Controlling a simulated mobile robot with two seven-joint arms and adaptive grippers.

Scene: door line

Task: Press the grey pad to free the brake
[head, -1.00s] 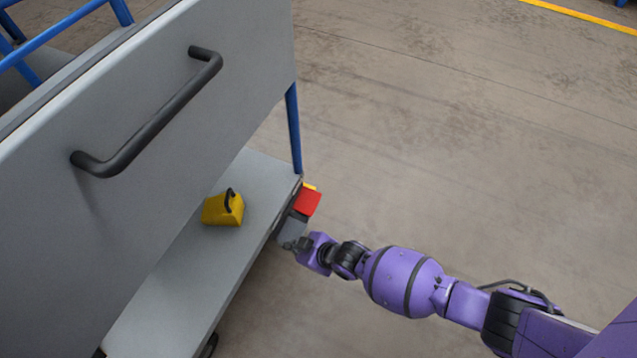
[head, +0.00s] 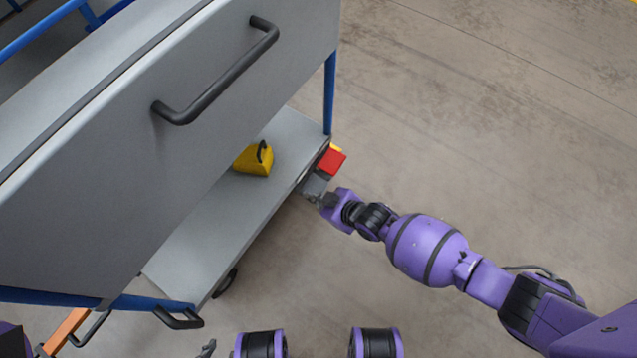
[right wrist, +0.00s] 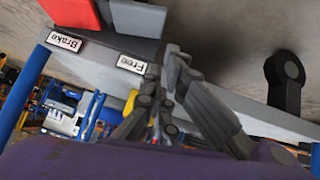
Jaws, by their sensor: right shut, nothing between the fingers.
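The grey pad (head: 315,184) sits beside a red pad (head: 332,161) on a dark box at the cart's end. In the right wrist view the grey pad (right wrist: 137,18) is above the label "Free", and the red pad (right wrist: 70,12) is above "Brake". My right gripper (head: 312,198) is shut and empty, its tips close to the grey pad. In the right wrist view the fingertips (right wrist: 174,62) are beside the "Free" label; I cannot tell if they touch anything. A small grey tip (head: 208,348) at the bottom edge may be my left gripper; its jaws cannot be made out.
The grey cart (head: 90,215) with a black handle (head: 220,75) fills the left side. A yellow block (head: 254,160) with a black loop stands on its lower shelf (head: 200,235). A blue post (head: 330,92) rises near the pads. Open concrete floor lies to the right.

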